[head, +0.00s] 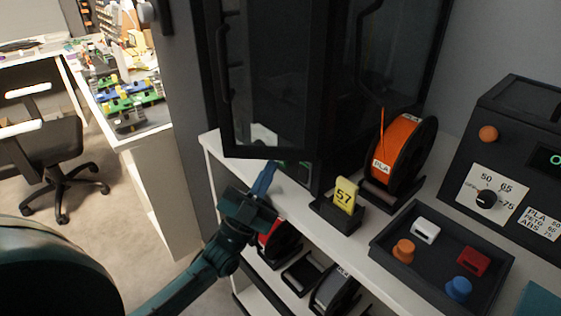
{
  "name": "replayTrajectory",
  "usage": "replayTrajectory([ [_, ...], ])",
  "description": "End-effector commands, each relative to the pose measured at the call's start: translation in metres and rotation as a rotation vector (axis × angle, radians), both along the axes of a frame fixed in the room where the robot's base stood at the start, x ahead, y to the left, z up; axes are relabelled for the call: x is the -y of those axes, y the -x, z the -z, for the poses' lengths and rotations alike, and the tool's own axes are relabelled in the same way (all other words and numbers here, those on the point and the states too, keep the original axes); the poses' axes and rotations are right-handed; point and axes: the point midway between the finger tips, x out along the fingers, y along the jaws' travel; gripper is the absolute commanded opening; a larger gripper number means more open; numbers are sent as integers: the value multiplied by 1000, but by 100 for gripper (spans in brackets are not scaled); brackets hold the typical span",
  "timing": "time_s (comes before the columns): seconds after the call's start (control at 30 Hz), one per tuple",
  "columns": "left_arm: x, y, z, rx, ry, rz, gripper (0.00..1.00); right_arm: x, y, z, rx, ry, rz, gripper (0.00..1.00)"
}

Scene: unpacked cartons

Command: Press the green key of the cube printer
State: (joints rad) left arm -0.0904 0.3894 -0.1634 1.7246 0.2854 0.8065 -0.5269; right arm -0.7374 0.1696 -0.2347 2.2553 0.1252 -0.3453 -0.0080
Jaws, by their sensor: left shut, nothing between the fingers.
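The cube printer, a black-framed cabinet with dark glass (345,75), stands on the white shelf top. Its handled door (275,80) hangs open toward me on the left. A small greenish patch (299,165) shows low at the printer's front, under the door's lower edge. It is partly hidden, and I cannot tell whether it is the green key. My left gripper (269,168) has slim blue fingers, shut and empty, pointing up to the printer's lower front, just left of the patch. I cannot tell whether they touch anything. My right gripper is out of view.
Right of the printer stand an orange spool (399,148) and a yellow "57" card (346,195) in a black holder. A dark tray (392,262) holds coloured knobs, near a dial box (520,120). Spools sit on the lower shelf. An office chair (50,150) stands left.

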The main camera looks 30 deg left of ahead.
Motion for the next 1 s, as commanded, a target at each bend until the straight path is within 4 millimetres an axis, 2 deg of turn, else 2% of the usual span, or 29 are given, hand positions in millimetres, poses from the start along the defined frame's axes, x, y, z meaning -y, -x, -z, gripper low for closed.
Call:
replayTrajectory([
  [1.0, 4, -12, -1, -1, -1, -6, 0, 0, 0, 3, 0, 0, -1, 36],
])
